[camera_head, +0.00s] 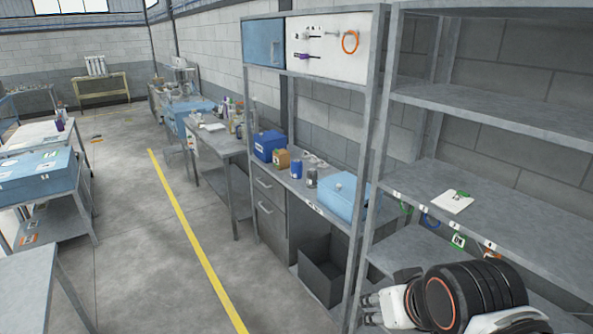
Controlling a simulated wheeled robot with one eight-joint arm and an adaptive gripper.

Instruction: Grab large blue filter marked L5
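No marking L5 can be read from here. A small blue cylinder (297,168) stands upright on the metal workbench (330,213) in the middle, between an orange-brown box and a grey cylinder. I cannot tell whether it is the large blue filter. My gripper (370,309) is low at the right, in front of the shelving and well apart from the cylinder. Its two fingers point left and look parted, with nothing seen between them. My black and white arm hides part of the lower shelf.
A dark blue box (268,145), orange-brown box (282,159), grey cylinder (311,177) and light blue case (346,195) share the bench. A dark open bin (322,272) sits below. Rack posts stand close by. The floor aisle (150,240) is clear along the yellow line.

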